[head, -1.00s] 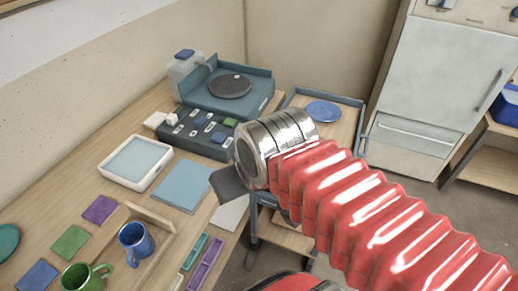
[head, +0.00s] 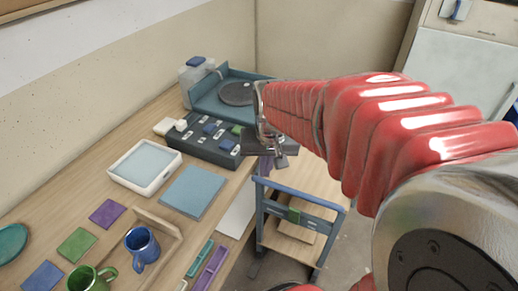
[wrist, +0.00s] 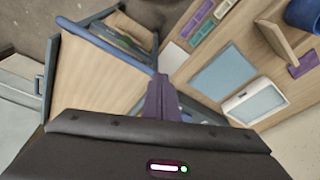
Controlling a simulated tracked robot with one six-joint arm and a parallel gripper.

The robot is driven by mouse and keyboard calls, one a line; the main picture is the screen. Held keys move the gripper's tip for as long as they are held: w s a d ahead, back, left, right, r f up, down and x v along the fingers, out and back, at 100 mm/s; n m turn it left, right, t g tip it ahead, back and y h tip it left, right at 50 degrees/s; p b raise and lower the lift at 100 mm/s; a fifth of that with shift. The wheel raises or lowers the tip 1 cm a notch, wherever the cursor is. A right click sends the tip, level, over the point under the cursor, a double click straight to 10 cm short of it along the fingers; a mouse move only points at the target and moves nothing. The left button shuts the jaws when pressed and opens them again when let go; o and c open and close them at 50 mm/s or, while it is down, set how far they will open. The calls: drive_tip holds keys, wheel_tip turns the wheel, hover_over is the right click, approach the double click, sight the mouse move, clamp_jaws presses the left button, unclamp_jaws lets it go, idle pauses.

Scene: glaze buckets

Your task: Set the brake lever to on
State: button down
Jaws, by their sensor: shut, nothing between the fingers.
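A wooden-topped cart with a blue-grey frame (head: 315,194) stands beside the workbench. A small green piece (head: 294,214) sits on the crossbar under its push handle; it may be the brake lever, but I cannot make out its setting. My gripper (head: 264,166) is shut and empty, pointing down near the cart's handle end, above and apart from the green piece. In the wrist view its closed purple-grey fingers (wrist: 161,97) show beside the blue handle bar (wrist: 105,44). My red arm hides the cart's far part.
The workbench (head: 130,195) on the left holds a dark switch panel (head: 200,140), a turntable (head: 236,93), a white tray (head: 145,168), a blue mat (head: 193,191) and mugs (head: 142,248). A pale cabinet (head: 465,75) stands at the back right. Bare floor shows beside the cart.

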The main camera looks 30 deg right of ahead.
drive_tip(key=w+d+f, duration=0.1)
drive_tip(key=d+f, duration=0.1)
drive_tip(key=w+d+f+m+g, duration=0.1)
drive_tip(key=d+f, duration=0.1)
drive_tip(key=w+d+f+m, duration=0.1)
drive_tip(key=d+f, duration=0.1)
drive_tip(key=shift+w+d+f, duration=0.1)
drive_tip(key=shift+d+f, duration=0.25)
drive_tip(key=shift+f, duration=0.05)
drive_tip(key=d+f+m+g+y, duration=0.1)
drive_tip(key=d+f+m+g, duration=0.1)
drive_tip(key=d+f, duration=0.6)
wheel_tip(320, 180, down, 3)
drive_tip(key=shift+w+r+m, duration=0.2)
drive_tip(key=shift+w+m, duration=0.15)
drive_tip(key=shift+m, duration=0.35)
drive_tip(key=shift+f, duration=0.1)
wheel_tip(320, 180, down, 10)
drive_tip(key=shift+s+a, duration=0.1)
